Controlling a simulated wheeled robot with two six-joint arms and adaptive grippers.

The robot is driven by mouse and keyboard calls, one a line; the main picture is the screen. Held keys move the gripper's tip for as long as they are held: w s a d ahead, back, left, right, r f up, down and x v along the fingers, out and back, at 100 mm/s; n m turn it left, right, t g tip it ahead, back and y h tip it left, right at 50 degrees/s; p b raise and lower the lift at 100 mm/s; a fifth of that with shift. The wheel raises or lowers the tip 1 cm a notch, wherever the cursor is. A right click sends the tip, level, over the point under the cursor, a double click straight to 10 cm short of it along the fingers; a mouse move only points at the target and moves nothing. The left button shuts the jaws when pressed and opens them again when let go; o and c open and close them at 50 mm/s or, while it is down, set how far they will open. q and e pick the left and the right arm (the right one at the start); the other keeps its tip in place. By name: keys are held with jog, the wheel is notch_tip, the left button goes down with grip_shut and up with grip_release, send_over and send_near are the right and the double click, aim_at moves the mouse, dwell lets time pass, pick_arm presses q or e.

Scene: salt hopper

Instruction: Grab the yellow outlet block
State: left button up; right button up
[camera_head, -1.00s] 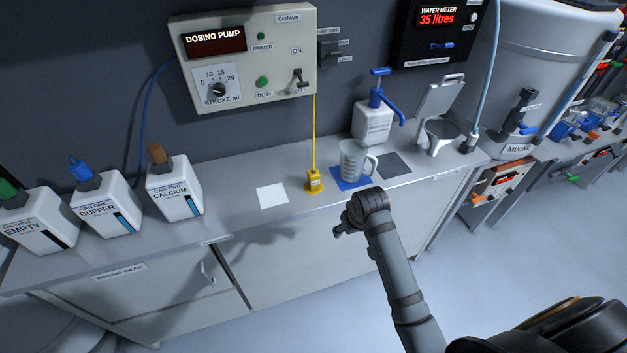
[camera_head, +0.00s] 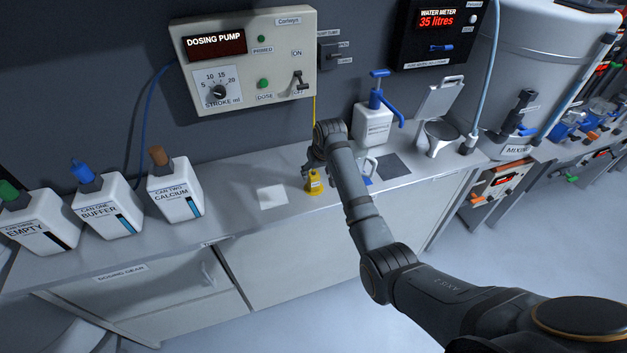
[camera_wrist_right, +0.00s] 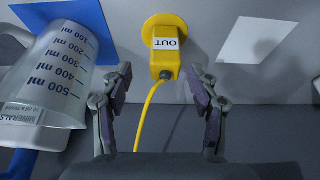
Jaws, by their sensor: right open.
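The yellow outlet block (camera_head: 314,183) stands on a round yellow base on the counter. It also shows in the right wrist view (camera_wrist_right: 165,62), with a white "OUT" label and a yellow tube running from it down between my fingers. My right gripper (camera_head: 311,172) is above the block in the head view, its fingers partly hidden by my own arm. In the right wrist view the gripper (camera_wrist_right: 163,85) is open, one finger on each side of the block's end, apart from it. My left gripper is not in view.
A clear measuring jug (camera_wrist_right: 55,75) on a blue mat (camera_wrist_right: 80,22) stands close to the left finger in the wrist view. A white square (camera_head: 272,196) lies left of the block.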

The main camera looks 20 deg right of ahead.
aim_at(314, 175)
jog(key=shift+w+a+f+p, duration=0.2)
jog(key=shift+f+p, duration=0.2)
jog(key=shift+f, duration=0.3)
jog(key=shift+w+a+f+p, duration=0.15)
jog(key=shift+f+p, duration=0.25)
jog(key=shift+f, duration=0.3)
jog(key=shift+x, duration=1.3)
jog(key=shift+s, duration=0.1)
grip_shut()
jog(key=shift+r+b, duration=0.5)
jog(key=s+d+r+b, duration=0.4)
jog(key=s+d+r, duration=0.5)
jog(key=r, duration=0.3)
jog(key=shift+s+d, duration=0.25)
jog(key=shift+d, duration=0.4)
